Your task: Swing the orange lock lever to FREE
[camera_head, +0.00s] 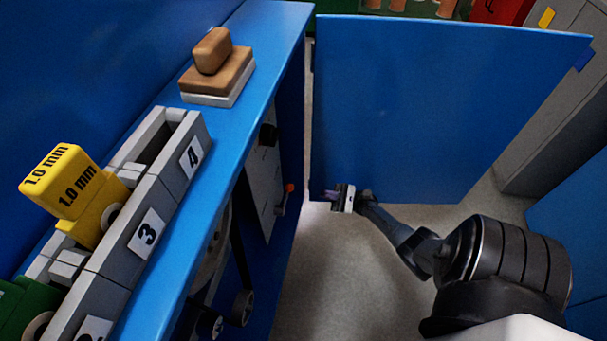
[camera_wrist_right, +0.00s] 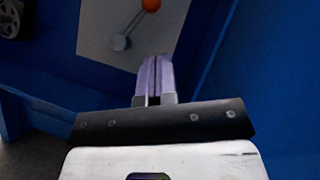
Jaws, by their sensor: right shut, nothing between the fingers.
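The lock lever shows in the head view as a small orange knob (camera_head: 289,187) on a short arm, at a pale panel (camera_head: 262,190) on the side of the blue cabinet. In the right wrist view the orange knob (camera_wrist_right: 151,5) is at the top edge; its grey arm slants down left to a round pivot (camera_wrist_right: 121,42) on the pale plate (camera_wrist_right: 104,22). My right gripper (camera_head: 333,194) is to the right of the lever, apart from it. Its fingers (camera_wrist_right: 154,60) are together and empty, pointing toward the plate. No FREE marking is readable. My left gripper is not in view.
A blue door panel (camera_head: 440,100) stands behind my right gripper. Pulleys (camera_head: 242,307) and a dark belt sit low in the cabinet. On the blue top are a grey numbered rack (camera_head: 150,225), a yellow 1.0 mm block (camera_head: 75,190) and a brown block (camera_head: 220,75). Floor between is clear.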

